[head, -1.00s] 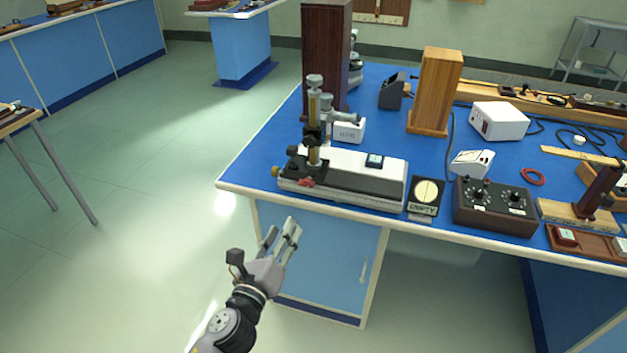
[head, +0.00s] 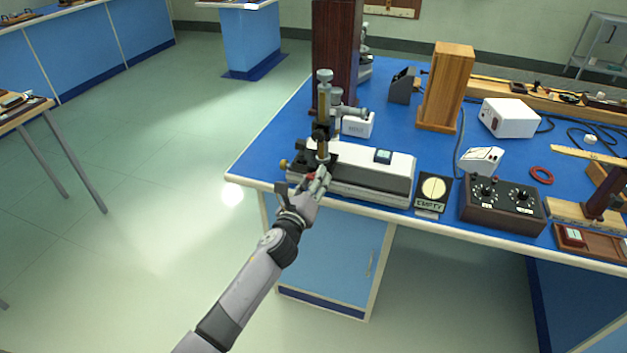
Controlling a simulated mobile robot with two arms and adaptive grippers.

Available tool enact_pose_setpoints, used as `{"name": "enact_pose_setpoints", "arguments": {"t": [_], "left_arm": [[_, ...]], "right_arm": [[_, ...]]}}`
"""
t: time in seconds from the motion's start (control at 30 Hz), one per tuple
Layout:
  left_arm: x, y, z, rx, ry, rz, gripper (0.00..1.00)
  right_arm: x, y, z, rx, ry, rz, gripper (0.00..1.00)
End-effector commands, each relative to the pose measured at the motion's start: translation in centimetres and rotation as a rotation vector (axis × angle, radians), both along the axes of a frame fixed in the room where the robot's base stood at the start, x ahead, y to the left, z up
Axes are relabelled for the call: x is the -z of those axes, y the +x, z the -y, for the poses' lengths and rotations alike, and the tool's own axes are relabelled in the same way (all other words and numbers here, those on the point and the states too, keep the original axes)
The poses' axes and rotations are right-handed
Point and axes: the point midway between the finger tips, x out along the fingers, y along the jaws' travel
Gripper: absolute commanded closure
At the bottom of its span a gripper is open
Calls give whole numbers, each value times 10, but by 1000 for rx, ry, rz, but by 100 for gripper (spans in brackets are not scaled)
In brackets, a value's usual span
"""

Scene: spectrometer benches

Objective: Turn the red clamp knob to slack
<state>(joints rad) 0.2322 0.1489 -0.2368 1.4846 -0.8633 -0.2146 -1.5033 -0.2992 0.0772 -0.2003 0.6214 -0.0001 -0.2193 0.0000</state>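The red clamp knob (head: 311,177) is low on the front side of the spectrometer instrument (head: 370,186), near its left end. Only a little red shows, because my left gripper (head: 319,179) covers most of the knob. The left gripper's fingers are right at the knob, reaching up from the front. I cannot tell whether they are closed on it or only beside it. The instrument has a white and grey base with a brass and dark upright column (head: 323,115). My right gripper is not in view.
The blue bench (head: 262,150) has its pale front edge just under the gripper. An "EMPTY" dial sign (head: 432,190) and a dark box with knobs (head: 500,204) stand to the right. A dark wooden tower (head: 335,55) stands behind. The floor at left is clear.

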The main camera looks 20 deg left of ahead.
Motion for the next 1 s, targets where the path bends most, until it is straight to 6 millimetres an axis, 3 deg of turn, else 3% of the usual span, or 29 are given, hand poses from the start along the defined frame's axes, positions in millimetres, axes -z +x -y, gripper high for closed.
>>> {"name": "enact_pose_setpoints", "arguments": {"t": [0.27, 0.77, 1.0], "left_arm": [[0, 1, 0, 0, 0, 0, 62], [0, 1, 0, -1, 0, -1, 95], [0, 1, 0, -1, -19, -1, 95]], "right_arm": [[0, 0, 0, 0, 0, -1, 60], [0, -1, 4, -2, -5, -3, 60], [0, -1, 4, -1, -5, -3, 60]]}}
